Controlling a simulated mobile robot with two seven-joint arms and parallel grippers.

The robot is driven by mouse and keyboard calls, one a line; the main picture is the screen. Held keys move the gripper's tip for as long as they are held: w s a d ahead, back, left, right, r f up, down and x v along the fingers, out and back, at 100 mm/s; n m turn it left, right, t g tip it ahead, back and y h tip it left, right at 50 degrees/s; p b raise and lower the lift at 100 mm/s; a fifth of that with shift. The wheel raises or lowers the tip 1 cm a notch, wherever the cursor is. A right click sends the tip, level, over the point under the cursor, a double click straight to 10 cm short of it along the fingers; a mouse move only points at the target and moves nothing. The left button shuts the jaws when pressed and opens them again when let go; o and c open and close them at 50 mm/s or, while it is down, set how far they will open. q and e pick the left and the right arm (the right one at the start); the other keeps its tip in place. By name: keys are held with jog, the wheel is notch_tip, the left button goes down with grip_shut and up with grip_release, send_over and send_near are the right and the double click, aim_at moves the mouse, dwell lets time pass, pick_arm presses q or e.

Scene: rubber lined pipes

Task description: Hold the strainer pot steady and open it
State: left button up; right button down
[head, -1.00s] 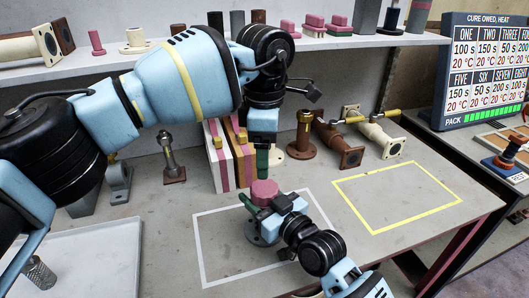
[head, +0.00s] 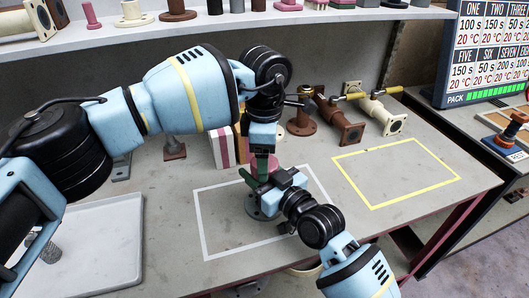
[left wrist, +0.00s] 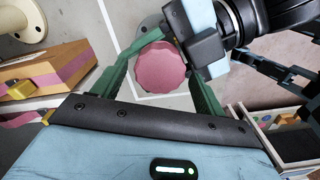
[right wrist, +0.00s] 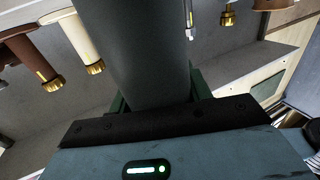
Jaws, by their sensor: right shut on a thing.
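The strainer pot (head: 258,208) is a grey flanged pot standing upright inside the white outlined rectangle. Its pink fluted lid (left wrist: 161,70) is on top and mostly hidden by my left gripper in the head view. My right gripper (head: 262,187) is shut on the pot's body from the front right. In the right wrist view the dark grey body (right wrist: 133,50) fills the space between its fingers. My left gripper (left wrist: 160,75) points down over the pot, with its green fingers open on either side of the pink lid. I cannot tell whether they touch it.
Striped blocks (head: 222,148) stand behind the pot. Brown (head: 345,130) and cream (head: 385,118) pipe fittings stand at the back right. A yellow outlined rectangle (head: 405,203) is empty on the right. A pale tray (head: 105,225) lies at the left. A shelf (head: 200,27) runs along the back.

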pick_arm(q)
jog(key=c, duration=0.9)
jog(key=o, duration=1.1)
jog(key=shift+c, duration=0.2)
jog(key=shift+r, duration=0.15)
jog(key=shift+r, duration=3.9)
jog(key=shift+c, duration=0.5)
jog(key=shift+f, duration=4)
jog(key=c, duration=0.9)
jog(key=o, duration=1)
